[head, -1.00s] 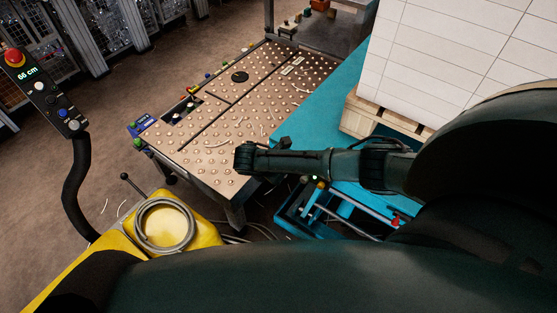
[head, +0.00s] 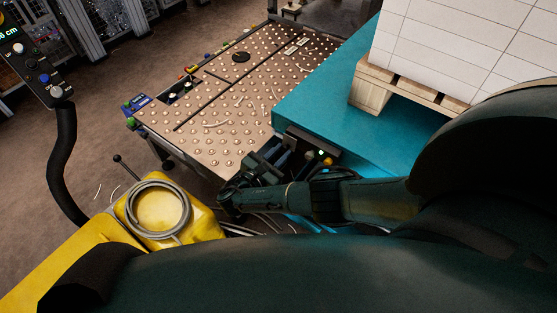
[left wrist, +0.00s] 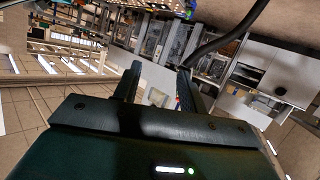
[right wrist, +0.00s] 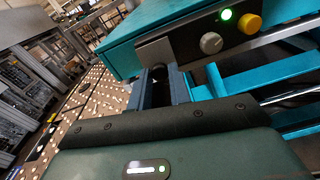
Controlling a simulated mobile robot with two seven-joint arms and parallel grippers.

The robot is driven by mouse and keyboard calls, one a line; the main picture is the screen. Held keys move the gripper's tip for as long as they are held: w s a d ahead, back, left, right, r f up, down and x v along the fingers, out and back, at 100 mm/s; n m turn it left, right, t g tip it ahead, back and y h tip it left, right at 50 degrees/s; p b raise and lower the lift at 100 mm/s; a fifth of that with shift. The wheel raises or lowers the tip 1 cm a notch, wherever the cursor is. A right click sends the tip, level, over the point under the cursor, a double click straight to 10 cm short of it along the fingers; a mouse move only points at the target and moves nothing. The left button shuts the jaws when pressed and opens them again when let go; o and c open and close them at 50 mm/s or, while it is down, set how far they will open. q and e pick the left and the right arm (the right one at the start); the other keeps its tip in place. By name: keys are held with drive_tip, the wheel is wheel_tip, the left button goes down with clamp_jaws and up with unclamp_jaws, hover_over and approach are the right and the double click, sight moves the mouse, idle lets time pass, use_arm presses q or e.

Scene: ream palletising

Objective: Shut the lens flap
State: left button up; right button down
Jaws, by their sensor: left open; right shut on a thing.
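My right gripper (right wrist: 158,72) is at the front of the teal lift table, beside its dark control box (right wrist: 190,42). Its fingers are closed around a small dark rounded part, which I take to be the lens flap (right wrist: 157,82). The fingers hide much of it, so I cannot tell its angle. In the head view the right gripper (head: 278,155) reaches the same box, and the flap is too dark to make out. My left gripper (left wrist: 158,82) is open and empty in the left wrist view, well away from the box.
The box carries a lit green lamp (right wrist: 226,15), a yellow button (right wrist: 248,23) and a grey knob (right wrist: 211,43). The teal lift table (head: 320,112) bears a pallet (head: 368,95) with a white stack. A studded table (head: 215,125) adjoins it. A yellow unit (head: 160,212) stands at front left.

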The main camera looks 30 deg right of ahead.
use_arm(q)
drive_tip(key=shift+s+f+m+b, duration=0.1)
drive_tip(key=shift+f+m+b, duration=0.45)
drive_tip(key=shift+b, duration=0.95)
use_arm(e)
drive_tip(key=shift+w+d+f+t+h, duration=0.15)
drive_tip(key=shift+d+f+t+h, duration=0.25)
drive_tip(key=shift+h, duration=0.6)
use_arm(q)
drive_tip(key=shift+f, duration=0.15)
use_arm(e)
drive_tip(key=c, duration=1.3)
unclamp_jaws()
use_arm(q)
drive_tip(key=shift+w+d+f+m+h+b, duration=0.15)
drive_tip(key=shift+w+d+f+m+b, duration=0.1)
drive_tip(key=shift+f+b, duration=0.35)
drive_tip(key=shift+w+d+f+m+h+b, duration=0.1)
drive_tip(key=shift+d+f+h+b, duration=0.1)
drive_tip(key=shift+f+b, duration=0.3)
use_arm(e)
drive_tip(key=v, duration=1.3)
drive_tip(key=shift+a+f, duration=0.1)
drive_tip(key=shift+f, duration=0.05)
